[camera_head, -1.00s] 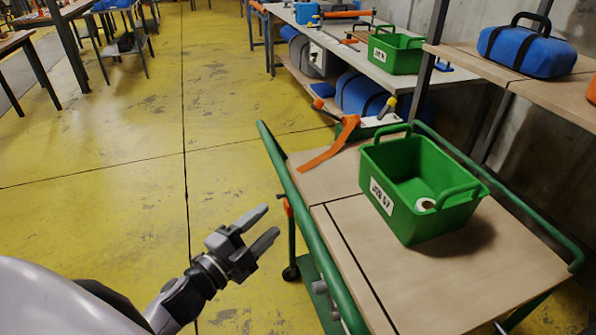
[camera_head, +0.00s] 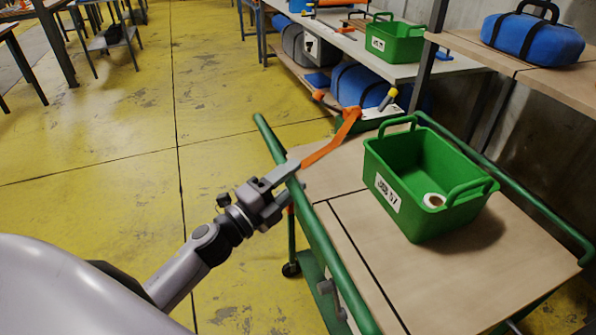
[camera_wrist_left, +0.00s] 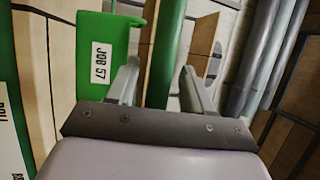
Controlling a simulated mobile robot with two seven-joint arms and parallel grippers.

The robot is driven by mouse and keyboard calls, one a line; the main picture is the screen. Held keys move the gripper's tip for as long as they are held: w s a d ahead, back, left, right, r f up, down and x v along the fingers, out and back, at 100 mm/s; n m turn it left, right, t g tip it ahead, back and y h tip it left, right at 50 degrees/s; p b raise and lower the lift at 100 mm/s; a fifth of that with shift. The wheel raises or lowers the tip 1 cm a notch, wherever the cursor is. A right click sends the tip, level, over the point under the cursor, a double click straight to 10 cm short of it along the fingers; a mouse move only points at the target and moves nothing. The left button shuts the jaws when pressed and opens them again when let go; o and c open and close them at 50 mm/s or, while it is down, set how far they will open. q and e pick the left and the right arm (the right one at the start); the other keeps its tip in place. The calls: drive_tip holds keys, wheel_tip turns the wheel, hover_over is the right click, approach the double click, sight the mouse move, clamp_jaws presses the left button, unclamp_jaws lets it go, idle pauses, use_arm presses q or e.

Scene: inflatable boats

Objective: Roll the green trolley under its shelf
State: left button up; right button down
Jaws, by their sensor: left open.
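The green trolley (camera_head: 375,260) has a wooden top and green tube rails, and stands on the yellow floor. Its near left rail (camera_head: 313,218) meets my left gripper (camera_head: 292,178). The gripper is open, one finger on each side of the rail. In the left wrist view, the green rail (camera_wrist_left: 166,50) passes between the spread fingers, with gaps visible. A green bin (camera_head: 420,185) marked JOB 57, with a white roll inside, sits on the trolley top. A wooden shelf (camera_head: 560,82) stands beyond the trolley at the right. My right gripper is not in view.
A blue bag (camera_head: 532,38) rests on the shelf. A workbench (camera_head: 345,48) with another green bin (camera_head: 394,42) stands behind. The yellow floor (camera_head: 110,210) at left is clear.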

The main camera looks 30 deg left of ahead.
use_arm(q)
drive_tip(key=shift+x, duration=1.1)
clamp_jaws()
drive_tip(key=shift+w, duration=0.15)
